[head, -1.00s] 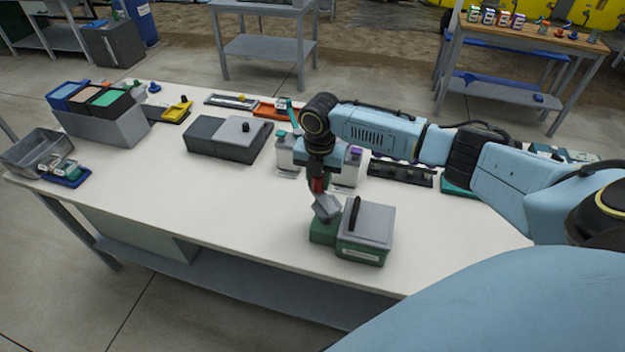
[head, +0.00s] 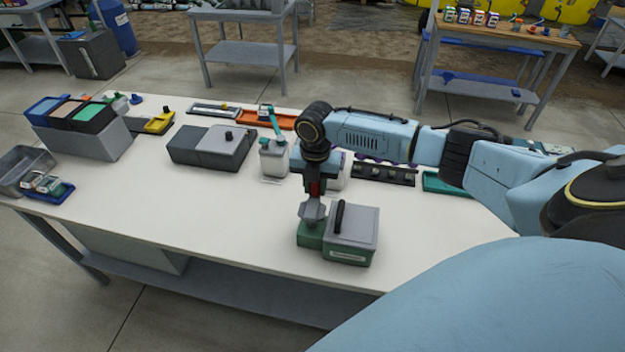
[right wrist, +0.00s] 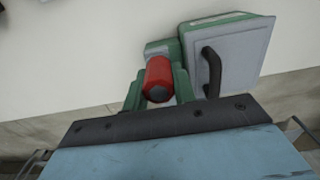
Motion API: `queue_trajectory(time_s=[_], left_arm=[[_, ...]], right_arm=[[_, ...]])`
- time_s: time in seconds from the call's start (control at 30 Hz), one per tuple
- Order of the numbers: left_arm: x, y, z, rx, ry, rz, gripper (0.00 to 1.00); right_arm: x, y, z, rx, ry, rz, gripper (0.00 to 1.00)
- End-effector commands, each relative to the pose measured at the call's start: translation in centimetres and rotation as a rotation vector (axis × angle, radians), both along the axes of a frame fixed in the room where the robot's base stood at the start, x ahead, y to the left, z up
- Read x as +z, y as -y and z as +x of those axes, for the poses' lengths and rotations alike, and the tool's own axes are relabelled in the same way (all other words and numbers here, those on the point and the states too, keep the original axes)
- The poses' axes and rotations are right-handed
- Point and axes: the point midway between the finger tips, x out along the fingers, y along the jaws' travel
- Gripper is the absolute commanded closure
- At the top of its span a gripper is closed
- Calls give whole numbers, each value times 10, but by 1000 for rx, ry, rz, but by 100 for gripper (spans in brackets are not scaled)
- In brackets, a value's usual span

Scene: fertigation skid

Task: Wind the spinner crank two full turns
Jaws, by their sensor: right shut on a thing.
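The spinner (head: 350,240) is a green box with a grey lid and a black bar handle. It stands near the front edge of the white table. A lower green housing (head: 309,236) joins its left side, with a grey crank part (head: 312,213) on top. The red crank knob (right wrist: 158,79) is between the fingers of my right gripper (right wrist: 158,88) in the right wrist view. In the head view my right gripper (head: 315,186) is above the housing, shut on the knob and pointing down. The fingers partly hide the knob. My left gripper is out of view.
A white bottle with a teal top (head: 274,158) stands behind my right gripper. A black rack (head: 383,173) is to the right. A grey box (head: 210,147), a bin with coloured compartments (head: 85,138) and a metal tray (head: 22,170) are to the left. The table's front left is clear.

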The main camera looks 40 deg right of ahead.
Motion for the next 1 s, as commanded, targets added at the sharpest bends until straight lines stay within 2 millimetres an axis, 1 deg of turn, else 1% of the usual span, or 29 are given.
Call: queue_trajectory(time_s=[0.03, 0.17, 0.4, 0.77, 0.87, 1.0], left_arm=[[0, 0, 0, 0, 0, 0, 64], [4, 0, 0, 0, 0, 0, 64], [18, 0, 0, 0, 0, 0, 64], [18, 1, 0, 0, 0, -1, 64], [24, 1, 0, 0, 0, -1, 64], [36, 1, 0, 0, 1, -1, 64]], right_arm=[[-5, 0, -4, 2, -13, -3, 86], [-4, 3, -8, 1, -12, -4, 86], [-3, 14, -22, 2, -13, -6, 84], [-3, 15, -21, 0, -5, -4, 84], [-1, 15, -24, 0, -5, -5, 85], [2, 14, -33, 0, -5, -4, 86]])
